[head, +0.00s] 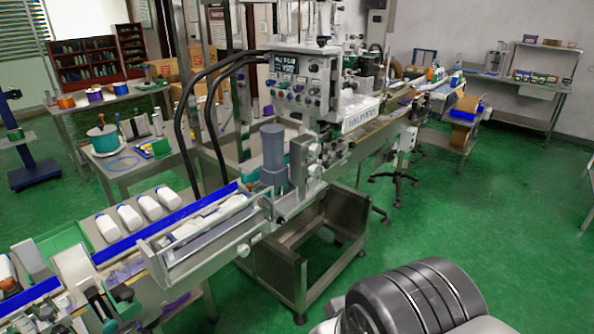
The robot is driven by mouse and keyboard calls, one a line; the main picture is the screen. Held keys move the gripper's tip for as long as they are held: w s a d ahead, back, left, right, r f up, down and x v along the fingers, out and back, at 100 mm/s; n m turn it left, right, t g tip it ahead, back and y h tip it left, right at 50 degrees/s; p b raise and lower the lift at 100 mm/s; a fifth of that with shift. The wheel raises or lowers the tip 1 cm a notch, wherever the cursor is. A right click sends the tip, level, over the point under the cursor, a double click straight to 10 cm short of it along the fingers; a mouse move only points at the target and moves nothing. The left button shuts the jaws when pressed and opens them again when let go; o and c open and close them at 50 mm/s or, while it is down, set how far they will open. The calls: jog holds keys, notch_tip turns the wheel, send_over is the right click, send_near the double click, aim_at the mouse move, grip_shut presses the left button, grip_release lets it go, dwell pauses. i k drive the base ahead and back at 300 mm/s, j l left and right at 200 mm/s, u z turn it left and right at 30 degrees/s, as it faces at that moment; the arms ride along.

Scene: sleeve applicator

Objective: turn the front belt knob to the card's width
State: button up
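The sleeve applicator machine (300,150) stands in the middle, with a control panel (300,78) bearing a small dark display and several knobs. Its conveyor belt (205,233) runs toward the lower left between metal side rails. A small round light knob (243,250) sits on the near rail, close to the machine; it may be the front belt knob. Its setting is too small to read. I cannot make out the card or any width written on it. My gripper is out of view; a dark ribbed part of my arm shows at the bottom right.
An open steel bin frame (310,250) stands on the floor below the machine. A steel table (120,155) is behind at left. Green floor (480,240) is clear at right.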

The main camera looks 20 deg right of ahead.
aim_at(314, 170)
jog(key=i+l+z, duration=0.2)
jog(key=i+l, duration=0.65)
jog(key=i, duration=0.1)
